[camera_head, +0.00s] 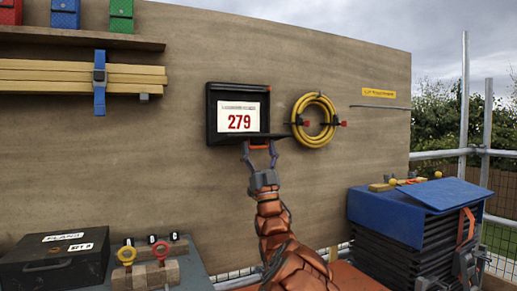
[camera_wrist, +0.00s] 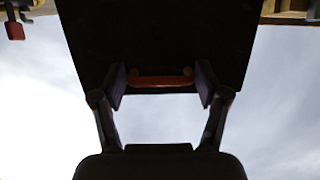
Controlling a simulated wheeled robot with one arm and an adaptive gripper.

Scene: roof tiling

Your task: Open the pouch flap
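The pouch (camera_head: 209,115) is a black frame on the wooden wall, with a white sheet reading 279 in red showing inside. Its dark flap (camera_head: 268,135) is seen nearly edge-on at the pouch's lower edge, standing out from the wall; it fills the upper middle of the wrist view (camera_wrist: 160,40). An orange tab (camera_wrist: 160,81) is on the flap's near edge. Any thin gap there is hard to see.
A coiled yellow hose (camera_head: 297,113) hangs just right of the pouch. Strapped planks (camera_head: 60,76) are on the wall at left. A black case (camera_head: 50,265) stands lower left, and a dark stack under a blue cover (camera_head: 385,215) lower right. The wall below the pouch is clear.

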